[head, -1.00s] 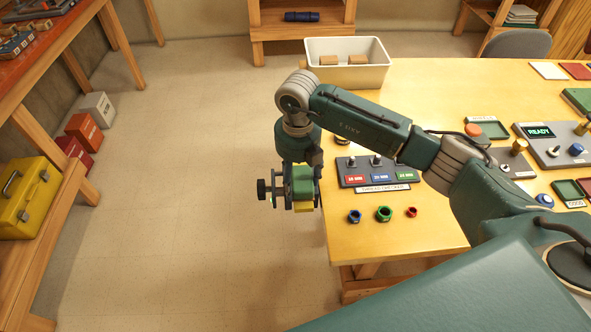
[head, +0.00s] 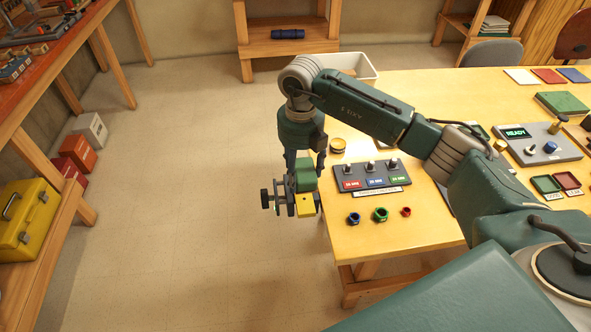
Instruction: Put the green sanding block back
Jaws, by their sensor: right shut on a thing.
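My right gripper (head: 305,160) points down at the near left edge of the yellow table (head: 390,240), over the floor side. The held piece hangs beside the table edge, apart from the things on the table. The fingertips are partly hidden by it. My left gripper is out of view.
A panel with several knobs (head: 371,175) and three coloured rings, the green one (head: 381,215) in the middle, lie near the table's left edge. A white bin (head: 360,66) stands behind. Green (head: 545,185) and red (head: 567,180) trays lie right.

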